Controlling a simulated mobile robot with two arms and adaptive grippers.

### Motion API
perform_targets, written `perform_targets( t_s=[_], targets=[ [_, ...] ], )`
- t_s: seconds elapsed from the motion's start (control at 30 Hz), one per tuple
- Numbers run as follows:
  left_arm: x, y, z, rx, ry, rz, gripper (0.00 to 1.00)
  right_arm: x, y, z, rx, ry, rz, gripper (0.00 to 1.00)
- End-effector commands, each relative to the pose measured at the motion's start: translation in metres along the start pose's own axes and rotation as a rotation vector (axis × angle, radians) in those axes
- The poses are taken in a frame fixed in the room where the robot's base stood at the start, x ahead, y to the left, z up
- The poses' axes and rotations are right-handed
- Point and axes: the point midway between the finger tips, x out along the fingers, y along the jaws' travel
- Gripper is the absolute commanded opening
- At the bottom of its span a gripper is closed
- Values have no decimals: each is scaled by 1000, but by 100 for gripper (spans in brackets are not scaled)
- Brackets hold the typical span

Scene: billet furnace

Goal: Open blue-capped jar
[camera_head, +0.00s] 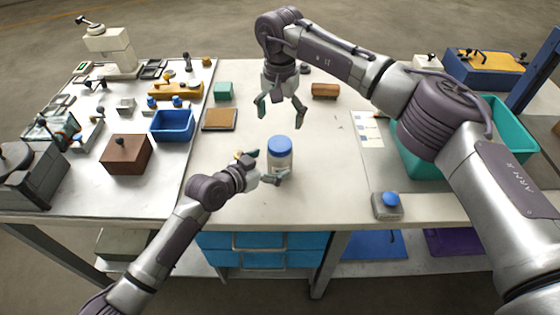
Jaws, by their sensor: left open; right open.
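The jar (279,164) stands upright on the pale middle table, with a blue cap (280,147) on top. My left gripper (269,164) is open, low at the jar's front left, with its fingers to either side of the jar's body. I cannot tell whether they touch it. My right gripper (280,113) is open and empty, pointing down above and a little behind the jar, clear of the cap.
A brown-topped pad (220,119), a green block (223,91) and a brown block (325,91) lie behind the jar. A blue bin (172,125) and brown box (126,154) stand left. A blue-button box (387,205) and a teal bin (420,165) are right. Table around the jar is clear.

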Motion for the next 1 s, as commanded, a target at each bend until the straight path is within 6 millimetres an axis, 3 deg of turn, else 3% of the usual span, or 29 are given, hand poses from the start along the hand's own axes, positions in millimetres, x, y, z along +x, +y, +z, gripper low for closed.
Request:
perform_targets(
  t_s=[0.1,0.3,0.67,1.0],
  targets=[
    [20,0,-1,-2,-1,1,100,0,0,0,0,0,-1,86],
    [40,0,0,-1,-1,0,100,0,0,0,0,-1,-1,86],
    [44,0,0,0,-1,0,100,0,0,0,0,-1,-1,86],
    [44,0,0,0,-1,0,47,0,0,0,0,-1,-1,86]
  ],
)
